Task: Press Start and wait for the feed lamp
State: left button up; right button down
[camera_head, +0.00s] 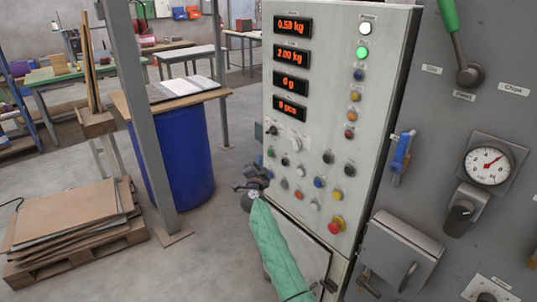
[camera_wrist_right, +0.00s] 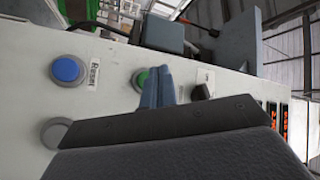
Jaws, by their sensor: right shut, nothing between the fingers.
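The grey control panel (camera_head: 318,120) stands upright, with red number displays and rows of small buttons. Near its top, a white lamp (camera_head: 365,27) and a green lamp (camera_head: 362,53) are lit; their labels are too small to read. My right gripper (camera_head: 257,182) is at the panel's left edge, at the end of the green-sleeved arm. In the right wrist view its shut, empty fingers (camera_wrist_right: 158,86) stand in front of a green button (camera_wrist_right: 139,80), partly covering it. I cannot tell whether they touch it. A blue button (camera_wrist_right: 66,70) labelled Reset is beside it. My left gripper is out of view.
A red emergency knob (camera_head: 337,224) sits low on the panel. A pressure gauge (camera_head: 488,165) and a green-handled lever (camera_head: 458,45) are at the right. A blue drum (camera_head: 180,160), a steel post (camera_head: 145,110) and a pallet of cardboard (camera_head: 75,225) stand left. Floor between drum and panel is clear.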

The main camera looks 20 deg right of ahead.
jog(key=a, duration=0.1)
jog(key=s+a, duration=0.1)
jog(key=a+p, duration=0.1)
jog(key=a, duration=0.1)
jog(key=shift+s, duration=0.25)
dwell(0.8)
